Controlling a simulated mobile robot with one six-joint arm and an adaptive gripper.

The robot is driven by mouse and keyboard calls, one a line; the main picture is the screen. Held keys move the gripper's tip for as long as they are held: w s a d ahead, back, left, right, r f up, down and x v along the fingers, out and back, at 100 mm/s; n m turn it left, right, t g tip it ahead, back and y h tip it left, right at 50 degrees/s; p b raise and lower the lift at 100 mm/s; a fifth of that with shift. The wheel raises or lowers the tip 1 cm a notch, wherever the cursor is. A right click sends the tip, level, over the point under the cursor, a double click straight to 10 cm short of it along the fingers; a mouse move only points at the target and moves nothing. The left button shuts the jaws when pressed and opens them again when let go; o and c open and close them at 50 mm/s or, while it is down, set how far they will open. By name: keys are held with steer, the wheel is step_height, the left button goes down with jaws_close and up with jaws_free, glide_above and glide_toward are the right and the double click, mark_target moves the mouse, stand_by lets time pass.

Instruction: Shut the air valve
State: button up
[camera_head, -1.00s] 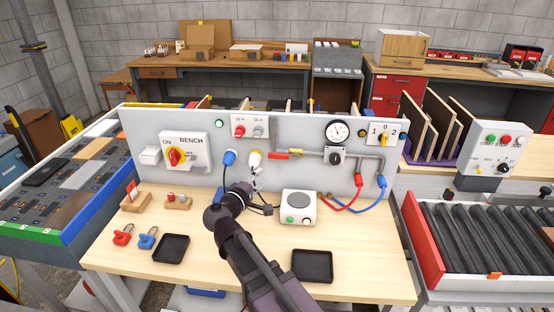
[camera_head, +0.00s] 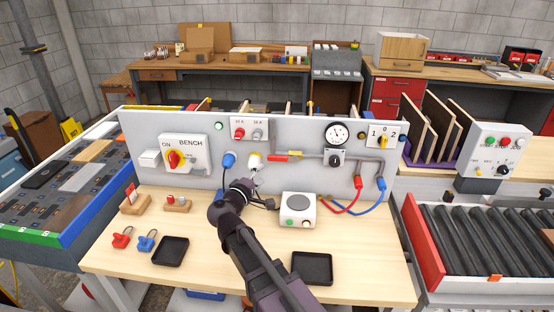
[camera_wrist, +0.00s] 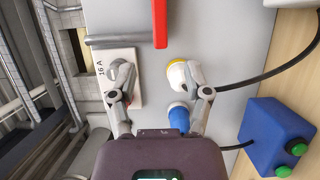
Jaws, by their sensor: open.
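The air valve's red lever (camera_head: 278,157) lies level along the grey pipe on the upright panel, right of the yellow-and-white plug. In the wrist view the red lever (camera_wrist: 160,22) shows at the top, with its end toward my gripper and the pipe beside it. My gripper (camera_head: 254,178) is in front of the panel, below and left of the lever. In the wrist view my gripper (camera_wrist: 157,76) has its fingers spread with nothing between them. The lever is beyond the fingertips and apart from them. The far end of the lever is cut off there.
The yellow-and-white plug (camera_wrist: 180,76) and blue plug (camera_wrist: 179,114) are close by my right finger, with cables trailing. A pressure gauge (camera_head: 337,133) is right of the lever. A white device (camera_head: 298,207) and a black tray (camera_head: 312,267) stand on the bench.

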mark_target(276, 159)
steer(key=x, duration=1)
steer(key=shift+w+d, duration=0.2)
steer(key=shift+w, duration=0.1)
jaws_close()
steer(key=shift+d, duration=0.1)
